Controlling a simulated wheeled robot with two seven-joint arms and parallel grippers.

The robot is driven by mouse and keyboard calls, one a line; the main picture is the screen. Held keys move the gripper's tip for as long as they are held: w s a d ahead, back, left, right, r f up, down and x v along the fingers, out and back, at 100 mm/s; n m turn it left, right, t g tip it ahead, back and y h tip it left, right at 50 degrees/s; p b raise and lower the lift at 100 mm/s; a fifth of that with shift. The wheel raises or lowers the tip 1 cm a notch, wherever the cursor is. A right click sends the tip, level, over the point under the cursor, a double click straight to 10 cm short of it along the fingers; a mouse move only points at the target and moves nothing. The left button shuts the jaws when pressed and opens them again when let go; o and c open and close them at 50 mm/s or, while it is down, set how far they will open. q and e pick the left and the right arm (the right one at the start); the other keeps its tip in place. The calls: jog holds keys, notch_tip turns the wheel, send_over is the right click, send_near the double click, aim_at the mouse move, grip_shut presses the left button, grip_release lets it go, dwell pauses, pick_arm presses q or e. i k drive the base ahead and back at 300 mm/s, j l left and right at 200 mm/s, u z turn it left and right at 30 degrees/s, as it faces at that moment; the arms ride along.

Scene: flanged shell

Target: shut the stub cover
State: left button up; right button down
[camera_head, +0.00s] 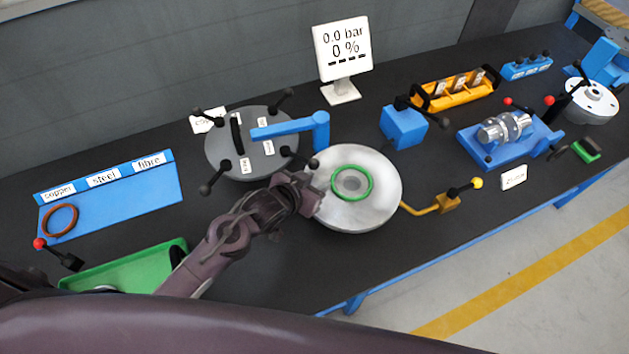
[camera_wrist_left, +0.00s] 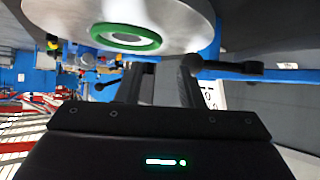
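The stub cover seems to be the dark grey round plate (camera_head: 222,160) with a black handle and several black knobbed clamps, left of the silver round flange (camera_head: 385,199). A blue swing arm (camera_head: 290,130) reaches over it from a blue post. A green ring (camera_head: 338,193) lies on the flange around its central opening; it also shows in the left wrist view (camera_wrist_left: 125,40). My left gripper (camera_head: 314,188) is at the flange's left edge, near a black knob. My right gripper is not seen.
A display reading 0.0 bar and 0 % (camera_head: 342,50) stands behind. A blue block (camera_head: 403,127) and a yellow-knobbed lever (camera_head: 448,202) flank the flange on the right. A labelled blue panel (camera_head: 120,195) with a brown ring and a green tray (camera_head: 130,268) lie left.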

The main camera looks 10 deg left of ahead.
aim_at(253, 139)
jog(key=k+l, duration=0.85)
